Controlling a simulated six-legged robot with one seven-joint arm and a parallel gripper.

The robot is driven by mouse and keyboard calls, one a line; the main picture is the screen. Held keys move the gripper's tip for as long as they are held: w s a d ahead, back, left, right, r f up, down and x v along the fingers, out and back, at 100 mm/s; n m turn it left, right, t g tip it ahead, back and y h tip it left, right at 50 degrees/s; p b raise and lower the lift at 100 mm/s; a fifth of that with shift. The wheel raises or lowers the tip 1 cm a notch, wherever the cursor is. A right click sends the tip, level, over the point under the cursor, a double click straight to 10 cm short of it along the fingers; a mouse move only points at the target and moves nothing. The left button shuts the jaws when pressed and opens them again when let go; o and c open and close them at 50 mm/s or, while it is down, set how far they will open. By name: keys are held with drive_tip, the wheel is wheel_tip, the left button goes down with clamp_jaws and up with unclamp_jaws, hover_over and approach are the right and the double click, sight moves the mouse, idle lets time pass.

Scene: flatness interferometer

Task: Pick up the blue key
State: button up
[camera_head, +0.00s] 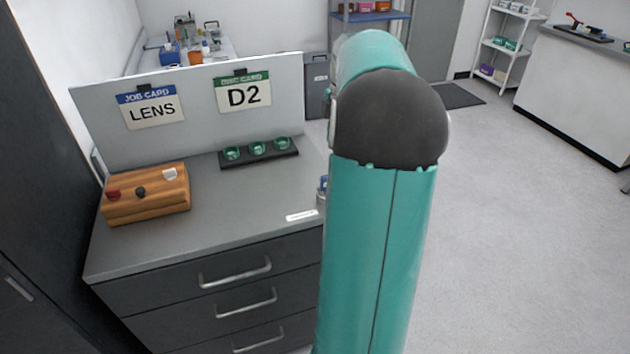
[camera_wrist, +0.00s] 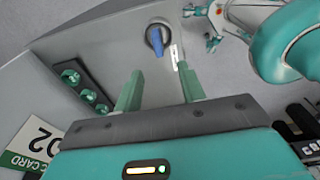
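The blue key (camera_wrist: 157,42) shows in the wrist view, set in a round dark and grey holder on the grey cabinet top, beside a white label strip (camera_wrist: 174,57). In the head view only a sliver of the blue key (camera_head: 323,184) shows at the cabinet's right edge, with my arm covering the rest. My gripper (camera_wrist: 160,70) is open and empty in the wrist view. In that picture the key appears just beyond the fingertips, between their lines, and not between the fingers. My gripper is hidden behind my arm in the head view.
A wooden block (camera_head: 147,198) with red, black and white knobs stands on the cabinet's left. A black rack (camera_head: 231,161) holds three green round parts. An upright white panel (camera_head: 200,100) carries LENS and D2 cards. The middle of the cabinet top is clear.

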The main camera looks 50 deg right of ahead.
drive_tip(key=f, duration=0.8)
drive_tip(key=shift+w+a, duration=0.3)
drive_tip(key=shift+s+f, duration=0.15)
drive_tip(key=shift+f, duration=0.05)
drive_tip(key=f, duration=0.3)
drive_tip(key=w+f, duration=0.1)
drive_tip(key=f, duration=0.1)
drive_tip(key=shift+a+f, duration=0.2)
drive_tip(key=shift+a, duration=0.1)
clamp_jaws()
